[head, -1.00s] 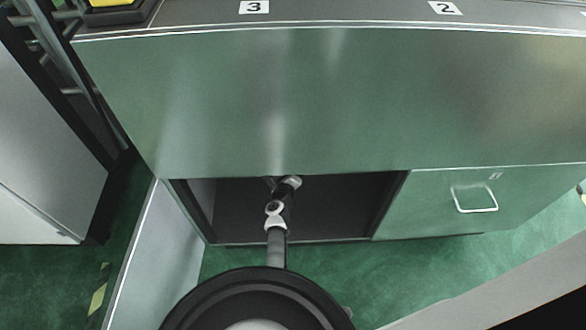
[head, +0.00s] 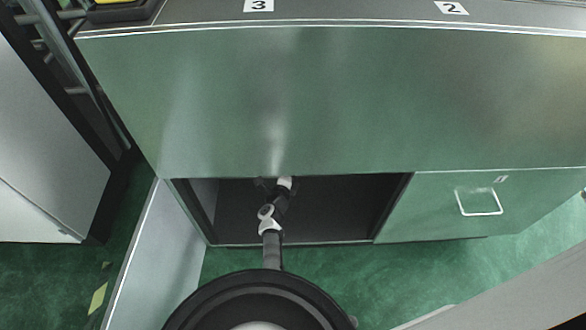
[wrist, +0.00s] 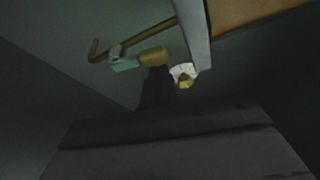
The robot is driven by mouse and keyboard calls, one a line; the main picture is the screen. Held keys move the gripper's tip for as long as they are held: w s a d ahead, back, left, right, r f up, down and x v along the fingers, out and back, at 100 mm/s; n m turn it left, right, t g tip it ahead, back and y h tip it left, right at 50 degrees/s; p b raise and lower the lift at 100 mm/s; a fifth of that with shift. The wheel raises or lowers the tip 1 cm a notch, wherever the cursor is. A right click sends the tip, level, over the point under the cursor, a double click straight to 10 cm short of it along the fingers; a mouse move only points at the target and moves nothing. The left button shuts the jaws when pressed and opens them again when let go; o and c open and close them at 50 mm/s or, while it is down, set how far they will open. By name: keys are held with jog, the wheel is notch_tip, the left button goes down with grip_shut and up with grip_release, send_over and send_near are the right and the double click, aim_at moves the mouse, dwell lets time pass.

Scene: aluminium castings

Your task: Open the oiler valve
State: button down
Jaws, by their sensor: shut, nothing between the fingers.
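In the wrist view a brass-coloured fitting (wrist: 153,57), which looks like part of the oiler valve, sits on a thin brown tube (wrist: 148,35) with a hooked left end. A pale green piece (wrist: 125,66) is beside the fitting on the left. A white piece with a yellow part (wrist: 184,75) is just to its right. My gripper (wrist: 156,73) is shut and empty, its dark fingertips right at the fitting's lower edge; I cannot tell whether they touch. In the head view my arm reaches into the open compartment, and the gripper and valve are hidden.
The dark open compartment (head: 335,208) lies under a broad green panel (head: 330,100). To its right is a closed green front with a pale handle (head: 479,201). A pale upright panel (head: 165,255) stands left of the opening. A light grey bar crosses the wrist view (wrist: 194,35).

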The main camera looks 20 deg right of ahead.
jog(key=shift+a+r+n, duration=0.1)
jog(key=shift+a+n, duration=0.05)
jog(key=shift+n, duration=0.25)
dwell(0.3)
jog(key=s+a+p, duration=0.2)
jog(key=s+p, duration=0.2)
jog(key=s, duration=0.5)
